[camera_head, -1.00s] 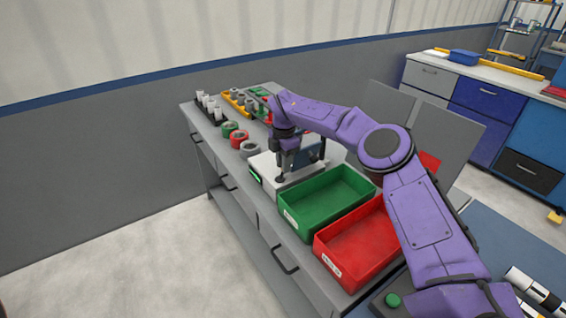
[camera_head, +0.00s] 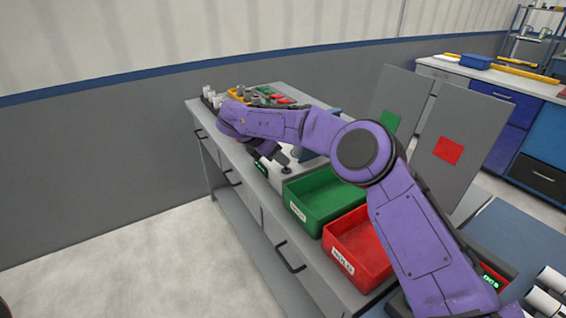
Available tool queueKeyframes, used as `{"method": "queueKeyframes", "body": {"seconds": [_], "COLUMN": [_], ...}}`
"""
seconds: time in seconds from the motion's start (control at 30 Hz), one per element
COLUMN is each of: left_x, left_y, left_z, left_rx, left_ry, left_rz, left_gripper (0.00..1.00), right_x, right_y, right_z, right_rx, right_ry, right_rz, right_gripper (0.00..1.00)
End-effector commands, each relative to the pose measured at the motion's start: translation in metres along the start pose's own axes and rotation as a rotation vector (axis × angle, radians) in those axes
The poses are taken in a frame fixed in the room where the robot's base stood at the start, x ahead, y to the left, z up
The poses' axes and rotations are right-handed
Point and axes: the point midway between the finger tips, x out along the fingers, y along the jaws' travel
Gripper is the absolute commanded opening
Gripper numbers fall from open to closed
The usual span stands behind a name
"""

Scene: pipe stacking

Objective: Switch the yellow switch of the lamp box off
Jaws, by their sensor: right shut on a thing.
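No lamp box with a yellow switch can be made out in the head view. My right gripper (camera_head: 270,157) reaches over the workbench (camera_head: 330,290) from the right, beside a pale device (camera_head: 296,172) with a small green display. It is tilted and partly covered by my own purple arm. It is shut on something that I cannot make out. My left gripper is not in view.
A green bin (camera_head: 322,198) and a red bin (camera_head: 355,250) stand on the bench nearer to me. White pegs (camera_head: 209,95) stand in a holder at the far end. Two upright grey panels (camera_head: 455,130) stand to the right. Bare floor lies left of the bench.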

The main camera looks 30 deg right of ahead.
Motion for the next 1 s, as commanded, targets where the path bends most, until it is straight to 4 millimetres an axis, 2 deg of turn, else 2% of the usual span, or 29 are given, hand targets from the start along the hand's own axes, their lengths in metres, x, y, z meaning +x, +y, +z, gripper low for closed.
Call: {"method": "queueKeyframes", "body": {"seconds": [0.1, 0.4, 0.97, 1.0], "left_x": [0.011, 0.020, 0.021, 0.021], "left_y": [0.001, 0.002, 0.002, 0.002], "left_z": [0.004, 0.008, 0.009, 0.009], "left_rx": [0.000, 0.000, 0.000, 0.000], "left_ry": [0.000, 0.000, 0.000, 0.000], "left_rz": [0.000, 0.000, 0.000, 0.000], "left_gripper": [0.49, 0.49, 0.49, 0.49], "right_x": [0.000, -0.003, -0.004, -0.004], "right_y": [0.001, 0.001, 0.001, 0.001], "right_z": [-0.007, -0.013, -0.013, -0.013], "right_rx": [0.000, 0.000, 0.000, 0.000], "right_ry": [-0.077, -0.191, -0.218, -0.218], "right_rz": [0.003, 0.004, 0.004, 0.004], "right_gripper": [0.00, 0.00, 0.00, 0.33]}}
